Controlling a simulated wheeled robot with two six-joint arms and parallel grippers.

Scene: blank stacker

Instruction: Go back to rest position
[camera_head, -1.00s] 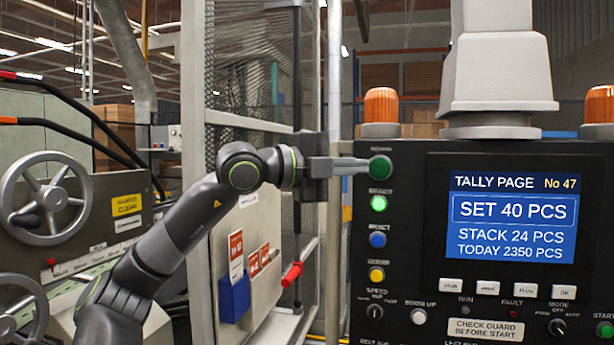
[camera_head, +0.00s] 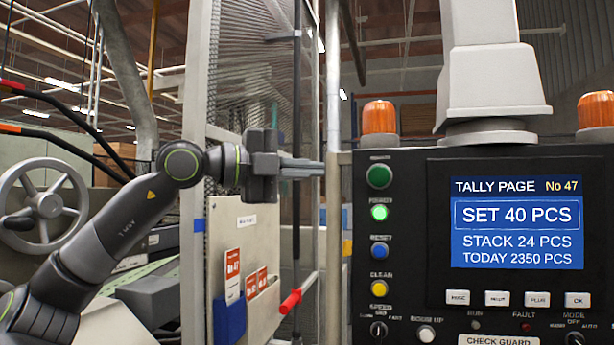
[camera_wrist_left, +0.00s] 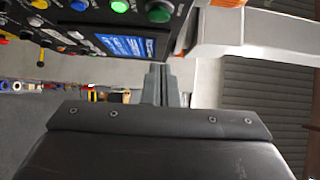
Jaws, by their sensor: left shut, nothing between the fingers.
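My left gripper (camera_head: 302,168) is shut and empty in the head view. It is held level, pointing right, its tips short of the black control panel (camera_head: 400,250) and apart from its buttons. The top green button (camera_head: 379,176) is to the right of the tips, with a lit green button (camera_head: 380,212) below it. In the left wrist view the shut fingers (camera_wrist_left: 162,85) show at the middle, with the panel (camera_wrist_left: 120,20) tilted at the top left. The screen (camera_head: 516,222) reads SET 40 PCS, STACK 24 PCS, TODAY 2350 PCS. My right gripper is not in view.
A mesh guard (camera_head: 245,80) and a grey post (camera_head: 333,230) stand behind and beside my left gripper. A handwheel (camera_head: 45,205) is at the left. Orange beacons (camera_head: 379,118) top the panel. A red-handled lever (camera_head: 290,301) is below the gripper.

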